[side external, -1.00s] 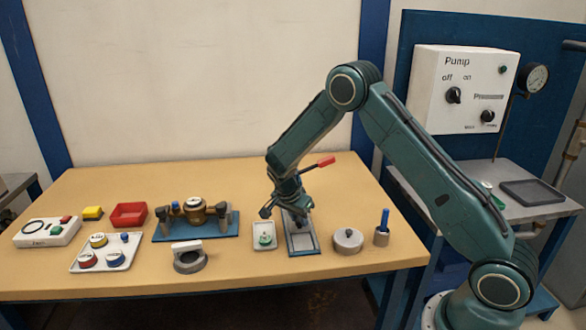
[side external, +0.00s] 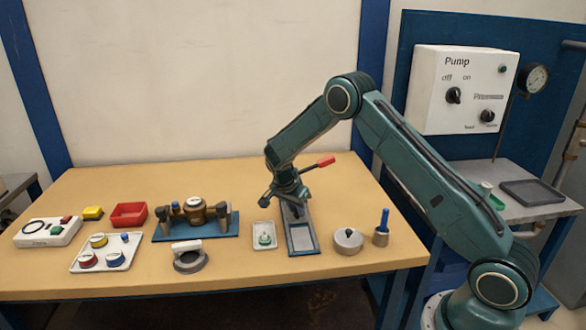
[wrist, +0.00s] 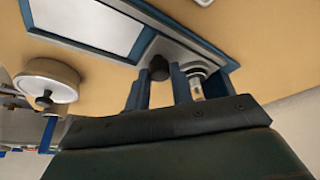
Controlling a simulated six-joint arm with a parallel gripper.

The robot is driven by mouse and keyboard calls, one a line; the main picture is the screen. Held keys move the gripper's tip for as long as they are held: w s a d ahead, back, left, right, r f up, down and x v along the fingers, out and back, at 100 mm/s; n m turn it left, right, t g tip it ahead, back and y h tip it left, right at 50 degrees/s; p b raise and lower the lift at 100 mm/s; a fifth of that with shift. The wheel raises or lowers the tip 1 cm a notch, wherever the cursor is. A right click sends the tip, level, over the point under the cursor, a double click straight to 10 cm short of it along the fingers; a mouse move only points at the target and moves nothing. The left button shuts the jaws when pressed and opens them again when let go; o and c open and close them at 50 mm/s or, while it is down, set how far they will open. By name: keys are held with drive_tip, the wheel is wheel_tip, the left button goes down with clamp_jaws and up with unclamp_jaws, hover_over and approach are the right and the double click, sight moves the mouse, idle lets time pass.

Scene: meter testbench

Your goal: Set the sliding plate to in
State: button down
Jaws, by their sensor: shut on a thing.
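The sliding plate unit is a long blue base (side external: 304,253) with a grey plate and a pale rectangular panel (side external: 301,238), on the table right of centre. My gripper (side external: 294,211) is over its far end, pointing down. In the wrist view, my gripper's two blue fingers (wrist: 159,80) stand on either side of a dark round knob (wrist: 158,67) on the plate, and are shut on it. The pale panel (wrist: 90,24) shows beyond the knob. In the side view, the knob is mostly hidden by my gripper.
A white tray with a green part (side external: 264,241) stands close on the left. A round grey part (side external: 348,241) and a blue-handled tool in a holder (side external: 382,232) stand on the right. The table behind is clear.

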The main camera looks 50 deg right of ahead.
drive_tip(key=shift+w+d, duration=0.2)
drive_tip(key=c, duration=1.2)
unclamp_jaws()
drive_tip(key=shift+a+r, duration=0.1)
drive_tip(key=shift+r, duration=0.1)
drive_tip(key=v, duration=1.3)
drive_tip(key=shift+a+r, duration=0.15)
